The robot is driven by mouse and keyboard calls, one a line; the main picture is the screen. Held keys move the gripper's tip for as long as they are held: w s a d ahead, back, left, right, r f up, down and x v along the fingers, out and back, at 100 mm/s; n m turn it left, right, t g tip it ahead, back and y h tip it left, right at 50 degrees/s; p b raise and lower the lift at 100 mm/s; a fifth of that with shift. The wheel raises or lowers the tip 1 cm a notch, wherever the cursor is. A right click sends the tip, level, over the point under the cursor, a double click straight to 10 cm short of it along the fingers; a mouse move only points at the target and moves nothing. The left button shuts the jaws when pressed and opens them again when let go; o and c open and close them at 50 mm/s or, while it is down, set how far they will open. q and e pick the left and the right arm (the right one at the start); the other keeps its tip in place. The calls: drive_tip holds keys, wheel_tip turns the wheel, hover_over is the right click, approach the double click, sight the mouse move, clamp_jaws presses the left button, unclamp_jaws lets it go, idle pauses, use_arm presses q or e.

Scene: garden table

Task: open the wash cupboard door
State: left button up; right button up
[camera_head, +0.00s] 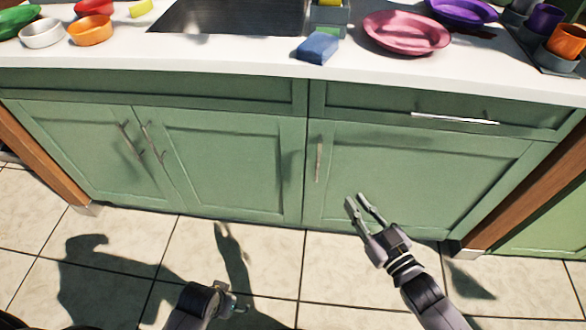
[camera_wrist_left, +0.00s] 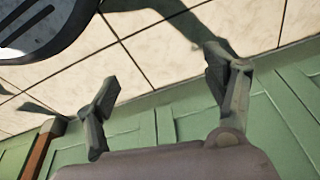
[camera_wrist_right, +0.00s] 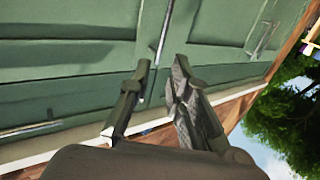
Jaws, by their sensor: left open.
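The green cupboard front has a pair of doors on the left, the left door (camera_head: 80,150) and the middle door (camera_head: 225,165), below the sink. A single door (camera_head: 420,180) is on the right. All look closed. The pair has upright metal handles (camera_head: 154,142) at its meeting edge; the right door's handle (camera_head: 319,160) is near its left edge. My right gripper (camera_head: 357,200) is open and empty, in front of the right door, below and right of its handle. My left gripper (camera_head: 236,303) is open and empty, low over the floor; its fingers show in the left wrist view (camera_wrist_left: 163,75).
The white counter (camera_head: 265,57) above holds a sink (camera_head: 230,15), a blue sponge (camera_head: 318,48), a pink plate (camera_head: 406,33) and bowls. A drawer with a long handle (camera_head: 455,118) is above the right door. The tiled floor (camera_head: 275,255) in front is clear.

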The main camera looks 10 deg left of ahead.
drive_tip(key=b, duration=0.3)
approach(320, 156)
drive_tip(key=x, duration=0.9)
drive_tip(key=shift+w+a, duration=0.15)
drive_tip(key=shift+w, duration=0.1)
use_arm(q)
drive_tip(key=w+v, duration=0.2)
drive_tip(key=v, duration=0.8)
drive_tip(key=shift+r+t, duration=0.3)
drive_tip(key=shift+r, duration=0.1)
use_arm(e)
drive_tip(key=shift+w+a, duration=0.3)
drive_tip(key=shift+w, duration=0.1)
use_arm(q)
drive_tip(key=shift+w+a, duration=0.1)
use_arm(e)
drive_tip(key=shift+c, duration=0.6)
clamp_jaws()
